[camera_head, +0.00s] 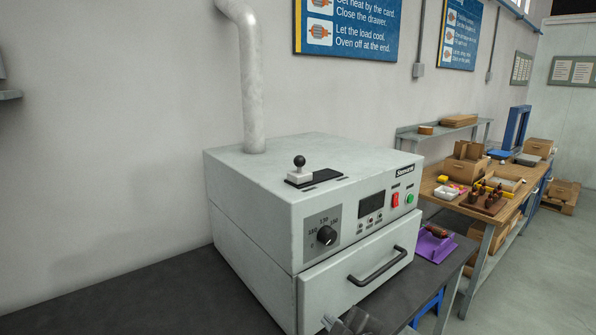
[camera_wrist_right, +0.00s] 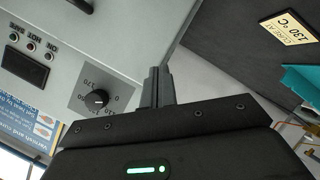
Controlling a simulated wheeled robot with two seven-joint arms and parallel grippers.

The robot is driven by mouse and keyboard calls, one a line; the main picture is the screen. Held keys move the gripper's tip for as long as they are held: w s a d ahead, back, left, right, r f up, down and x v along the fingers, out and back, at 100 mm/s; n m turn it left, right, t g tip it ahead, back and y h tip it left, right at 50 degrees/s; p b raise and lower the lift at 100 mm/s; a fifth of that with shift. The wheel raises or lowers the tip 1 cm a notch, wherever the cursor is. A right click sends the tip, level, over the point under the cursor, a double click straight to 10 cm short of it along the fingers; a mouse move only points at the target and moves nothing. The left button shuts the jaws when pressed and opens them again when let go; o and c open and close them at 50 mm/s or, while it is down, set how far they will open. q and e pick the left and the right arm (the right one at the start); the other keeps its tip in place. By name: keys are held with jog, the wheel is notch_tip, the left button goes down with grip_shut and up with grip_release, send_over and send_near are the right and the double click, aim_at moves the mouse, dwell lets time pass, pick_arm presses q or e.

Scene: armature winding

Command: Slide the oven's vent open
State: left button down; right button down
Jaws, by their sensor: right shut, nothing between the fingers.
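The white oven (camera_head: 250,200) stands on a dark bench. Its vent slider is a white block with a black ball knob (camera_head: 299,161) on a black slotted plate (camera_head: 325,180) on the oven's top, in front of the pipe. My right gripper (camera_head: 350,322) shows at the bottom edge of the head view, low in front of the oven's drawer and well below the vent knob. In the right wrist view the gripper's fingers (camera_wrist_right: 157,88) are together and empty, with the oven front (camera_wrist_right: 130,40) behind them. The vent does not show in the wrist view. My left gripper is not in view.
A grey pipe (camera_head: 250,80) rises from the oven's top behind the vent. The drawer handle (camera_head: 378,266) and dial (camera_head: 326,235) stick out from the front. A purple holder (camera_head: 434,244) sits right of the oven.

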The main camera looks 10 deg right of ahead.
jog(key=w+a+r+n+t+y, duration=0.1)
jog(key=r+n, duration=0.5)
jog(key=r, duration=0.7)
jog(key=w+a+r+n+t+y, duration=0.1)
jog(key=w+r+n, duration=0.4)
jog(key=r, duration=0.8)
jog(key=n+t+y, duration=0.1)
jog(key=n+y, duration=0.1)
jog(key=shift+a+t+y, duration=0.4)
jog(key=shift+w, duration=0.1)
jog(key=shift+w+r, duration=0.1)
